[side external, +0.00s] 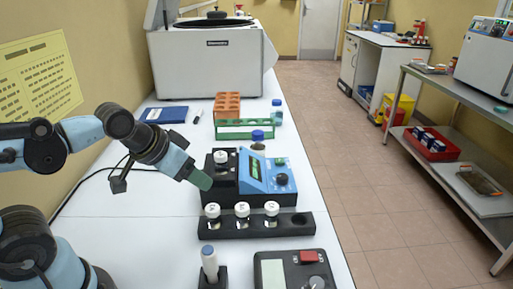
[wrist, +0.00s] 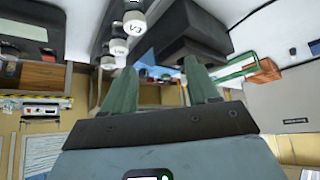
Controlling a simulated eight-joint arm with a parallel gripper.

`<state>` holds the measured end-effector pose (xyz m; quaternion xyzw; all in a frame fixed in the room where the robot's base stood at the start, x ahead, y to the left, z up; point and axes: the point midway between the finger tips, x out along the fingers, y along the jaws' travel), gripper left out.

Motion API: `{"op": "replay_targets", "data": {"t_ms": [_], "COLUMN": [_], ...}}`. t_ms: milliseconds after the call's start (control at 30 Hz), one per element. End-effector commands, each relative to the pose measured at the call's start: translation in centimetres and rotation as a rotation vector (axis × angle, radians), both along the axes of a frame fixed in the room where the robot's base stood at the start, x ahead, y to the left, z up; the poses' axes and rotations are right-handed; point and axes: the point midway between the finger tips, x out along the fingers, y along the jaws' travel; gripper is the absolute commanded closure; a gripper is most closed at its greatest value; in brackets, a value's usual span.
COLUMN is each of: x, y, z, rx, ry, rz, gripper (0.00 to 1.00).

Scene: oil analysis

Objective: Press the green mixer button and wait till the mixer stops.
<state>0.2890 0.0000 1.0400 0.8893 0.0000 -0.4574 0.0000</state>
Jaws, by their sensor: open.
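The mixer (side external: 268,187) is a blue and black unit on the white bench, with a green-lit display (side external: 255,170) and a dark knob (side external: 282,179). A white-capped bottle (side external: 220,157) sits in the black block at its left. My gripper (side external: 201,181) has green fingers and hangs at the left side of the mixer's black block; contact cannot be told. In the wrist view my gripper (wrist: 160,72) has its two fingers apart with nothing between them. I cannot tell whether the mixer is running.
A black rack (side external: 255,230) with three white-capped bottles stands in front of the mixer. A vial holder (side external: 212,278) and a black instrument with a red part (side external: 295,272) are nearer. Green (side external: 240,134) and orange (side external: 227,104) racks and a large white machine (side external: 208,62) stand behind.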

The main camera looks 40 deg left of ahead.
Motion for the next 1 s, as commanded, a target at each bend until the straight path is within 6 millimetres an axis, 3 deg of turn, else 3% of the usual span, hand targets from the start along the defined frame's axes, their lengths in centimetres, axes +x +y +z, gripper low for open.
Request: {"op": "replay_targets", "data": {"t_ms": [33, 400, 1000], "x": [0.0, 0.0, 0.0], "y": [0.0, 0.0, 0.0], "z": [0.0, 0.0, 0.0], "rx": [0.0, 0.0, 0.0], "ry": [0.0, 0.0, 0.0], "rz": [0.0, 0.0, 0.0], "gripper": [0.45, 1.0, 1.0]}}
